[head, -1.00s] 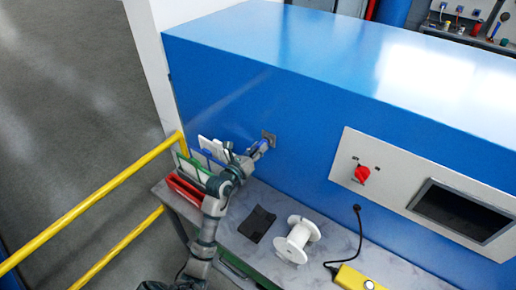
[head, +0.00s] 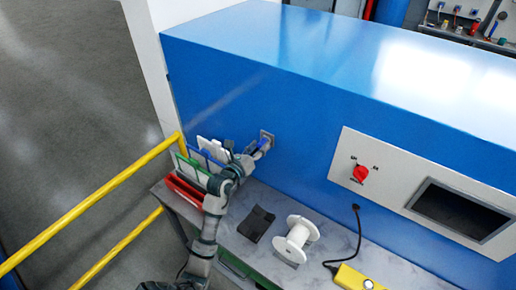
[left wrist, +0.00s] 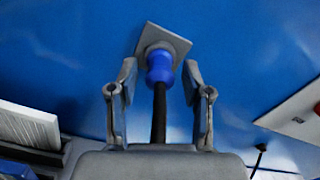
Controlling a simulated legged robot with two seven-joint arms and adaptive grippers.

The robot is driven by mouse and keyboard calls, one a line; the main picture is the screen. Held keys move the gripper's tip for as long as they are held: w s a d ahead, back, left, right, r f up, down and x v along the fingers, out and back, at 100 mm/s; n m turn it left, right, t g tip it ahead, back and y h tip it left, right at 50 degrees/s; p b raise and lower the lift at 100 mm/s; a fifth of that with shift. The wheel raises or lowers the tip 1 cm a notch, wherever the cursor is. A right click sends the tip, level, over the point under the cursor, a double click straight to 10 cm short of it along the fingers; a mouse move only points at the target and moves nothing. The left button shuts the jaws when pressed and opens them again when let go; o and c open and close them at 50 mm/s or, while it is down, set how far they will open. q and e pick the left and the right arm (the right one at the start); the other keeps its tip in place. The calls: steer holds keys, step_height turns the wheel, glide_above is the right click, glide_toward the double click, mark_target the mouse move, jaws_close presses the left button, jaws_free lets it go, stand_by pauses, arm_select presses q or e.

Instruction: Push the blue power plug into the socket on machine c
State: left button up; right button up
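The blue power plug (left wrist: 160,68) is at the grey socket plate (left wrist: 163,42) on the blue machine's front face, its front end against the socket in the left wrist view. How deep it sits I cannot tell. Its black cable runs back between my fingers. My left gripper (left wrist: 158,82) is open, with a finger on each side of the plug and a gap on both sides. In the head view the plug (head: 262,147) and socket plate (head: 267,138) show small, just beyond my left gripper (head: 252,155). My right gripper is not in view.
A white spool (head: 296,240), a black object (head: 256,223) and a yellow box (head: 356,278) with a cable lie on the grey bench (head: 233,243). A red tray (head: 184,193) and upright panels stand left of my arm. A red switch (head: 360,174) is on the machine's panel.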

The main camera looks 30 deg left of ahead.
arm_select(q)
steer(key=shift+s, duration=0.1)
steer(key=s+a, duration=0.1)
steer(key=s, duration=1)
steer(key=shift+s, duration=0.35)
steer(key=shift+f, duration=0.1)
